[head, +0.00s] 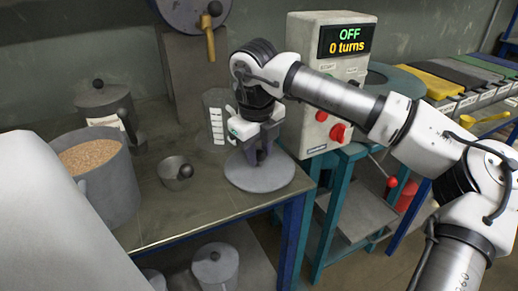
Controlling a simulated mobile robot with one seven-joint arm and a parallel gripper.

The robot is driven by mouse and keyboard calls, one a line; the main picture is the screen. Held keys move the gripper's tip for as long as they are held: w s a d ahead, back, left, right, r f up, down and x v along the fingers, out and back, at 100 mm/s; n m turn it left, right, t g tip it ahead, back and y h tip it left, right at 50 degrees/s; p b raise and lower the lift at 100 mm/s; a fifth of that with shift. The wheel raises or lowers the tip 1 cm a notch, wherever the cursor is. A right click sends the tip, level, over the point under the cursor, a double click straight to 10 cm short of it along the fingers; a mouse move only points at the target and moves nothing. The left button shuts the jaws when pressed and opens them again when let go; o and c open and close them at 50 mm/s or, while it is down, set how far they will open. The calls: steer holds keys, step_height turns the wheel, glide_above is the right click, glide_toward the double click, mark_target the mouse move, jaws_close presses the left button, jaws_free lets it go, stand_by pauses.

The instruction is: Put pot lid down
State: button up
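The pot lid is a flat grey disc (258,180) at the right part of the table (215,205), near its right edge. My gripper (261,157) is above the middle of the lid, pointing down, with its fingers close together at the lid's centre. It appears shut on the lid's knob, which the fingers mostly hide. The lid looks level and very low over the tabletop or resting on it; I cannot tell which. A large grey pot (108,190) filled with brown grains stands uncovered at the left.
A small metal cup (176,179) with a dark ball stands left of the lid. A graduated beaker (217,125) stands behind it. A lidded canister (108,101) is at the back left. A control box (318,90) reads "OFF 0 turns" at the right. Bare tabletop lies in front.

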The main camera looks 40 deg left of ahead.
mark_target(257, 172)
steer(key=o, duration=0.4)
steer(key=shift+r, duration=0.1)
steer(key=r, duration=0.4)
steer(key=s+r, duration=0.1)
steer(key=r, duration=0.3)
steer(key=d+r+p, duration=0.1)
steer(key=r, duration=0.3)
steer(key=shift+s, duration=0.4)
